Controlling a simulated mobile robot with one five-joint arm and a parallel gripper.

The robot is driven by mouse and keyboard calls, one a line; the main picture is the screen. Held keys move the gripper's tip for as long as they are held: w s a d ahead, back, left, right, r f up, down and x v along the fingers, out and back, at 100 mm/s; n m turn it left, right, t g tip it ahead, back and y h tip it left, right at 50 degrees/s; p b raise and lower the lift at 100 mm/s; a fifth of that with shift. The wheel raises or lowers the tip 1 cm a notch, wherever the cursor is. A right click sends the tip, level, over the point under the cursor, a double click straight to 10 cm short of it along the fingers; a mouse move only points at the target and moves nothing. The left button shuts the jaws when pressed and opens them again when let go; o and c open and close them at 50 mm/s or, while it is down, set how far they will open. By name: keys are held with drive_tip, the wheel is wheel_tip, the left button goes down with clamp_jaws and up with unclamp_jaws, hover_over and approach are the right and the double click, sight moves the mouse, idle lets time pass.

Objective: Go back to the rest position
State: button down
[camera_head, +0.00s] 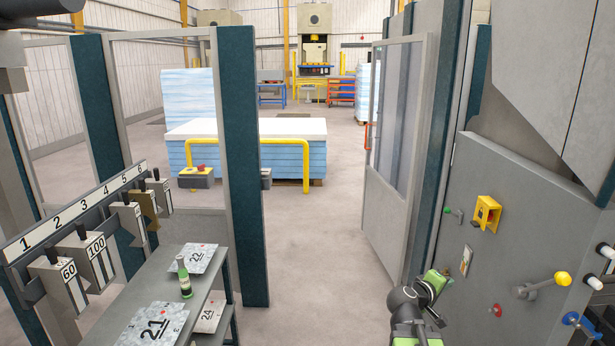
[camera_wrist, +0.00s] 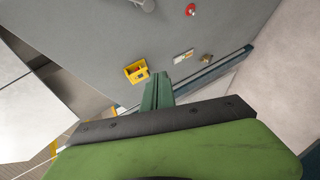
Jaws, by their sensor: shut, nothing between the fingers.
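My gripper shows in the wrist view (camera_wrist: 160,88) as two green fingers shut against each other, with nothing between them. My green and black arm rises at the bottom right of the head view, in front of the grey machine panel (camera_head: 515,255). There the fingers are too small to make out clearly. The panel carries a yellow box (camera_head: 487,213), which also shows in the wrist view (camera_wrist: 136,71) left of the fingertips. I see no contact between gripper and panel.
A lever with a yellow knob (camera_head: 563,279) and a red button (camera_head: 496,310) project from the panel. The open door (camera_head: 398,215) stands right of a clear floor passage (camera_head: 315,240).

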drive_tip(key=s+a+f+m+g+y, duration=0.35)
drive_tip(key=a+f+y, duration=0.25)
drive_tip(key=a+f, duration=0.75)
drive_tip(key=s+a+f+m+g+y, duration=0.1)
drive_tip(key=s+a+f+g+y, duration=0.2)
drive_tip(key=s+a, duration=0.6)
drive_tip(key=a+g+y, duration=0.1)
drive_tip(key=a+y, duration=0.1)
drive_tip(key=a, duration=0.2)
drive_tip(key=shift+s+a+g+y, duration=0.15)
drive_tip(key=shift+s+g+y, duration=0.05)
drive_tip(key=shift+g+y, duration=0.2)
drive_tip(key=shift+m, duration=0.25)
